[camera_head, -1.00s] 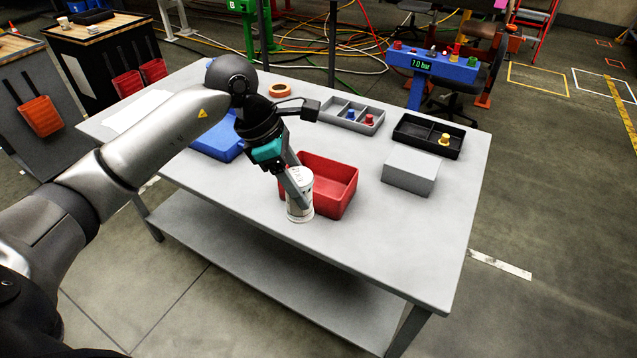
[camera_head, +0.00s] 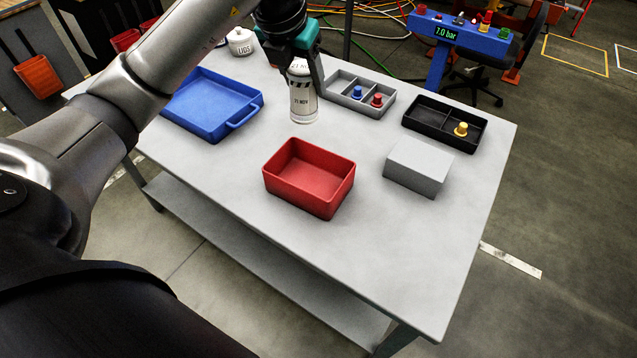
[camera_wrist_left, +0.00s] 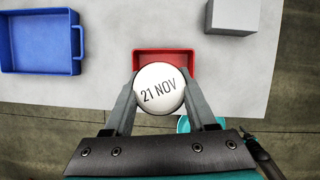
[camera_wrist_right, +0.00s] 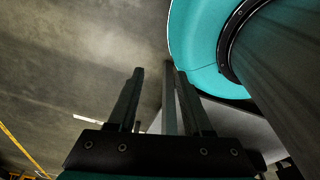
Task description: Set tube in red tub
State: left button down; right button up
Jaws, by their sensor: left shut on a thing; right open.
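The tube is a white cylinder (camera_head: 303,98) with a dark band and "21 NOV" printed on it. My left gripper (camera_head: 304,72) is shut on it and holds it upright, apparently raised above the table. In the left wrist view the tube's round white end (camera_wrist_left: 159,88) sits between both fingers and hides part of the red tub (camera_wrist_left: 165,54). In the head view the red tub (camera_head: 307,197) stands empty on the table, lower in the picture than the tube. My right gripper (camera_wrist_right: 160,95) is open and empty in the right wrist view, with floor behind it.
A blue tray (camera_head: 212,137) lies left of the tub and a grey block (camera_head: 417,168) right of it. Behind are a grey divided tray (camera_head: 339,93), a black tray (camera_head: 465,142) with a yellow peg, and a white "LIDS" jar (camera_head: 241,41). The table's front is clear.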

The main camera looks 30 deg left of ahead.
pick_arm(q)
jog(key=shift+b+x, duration=0.55)
jog(key=shift+x, duration=0.55)
jog(key=shift+s+f, duration=0.1)
jog(key=shift+f, duration=0.25)
jog(key=b, duration=0.3)
send_over(310, 186)
notch_tip(310, 186, down, 15)
notch_tip(310, 186, down, 4)
jog(key=shift+f+b, duration=0.1)
jog(key=shift+b, duration=0.35)
jog(key=shift+f, duration=0.2)
pick_arm(e)
notch_tip(310, 186, down, 6)
jog(key=s+d, duration=0.1)
jog(key=d, duration=0.1)
jog(key=shift+s+d, duration=0.15)
jog(key=shift+s, duration=0.15)
pick_arm(q)
jog(key=c, duration=0.7)
grip_release()
jog(key=shift+f, duration=0.1)
jog(key=o, duration=0.5)
pick_arm(e)
jog(key=shift+a+f, duration=0.1)
jog(key=shift+a, duration=0.15)
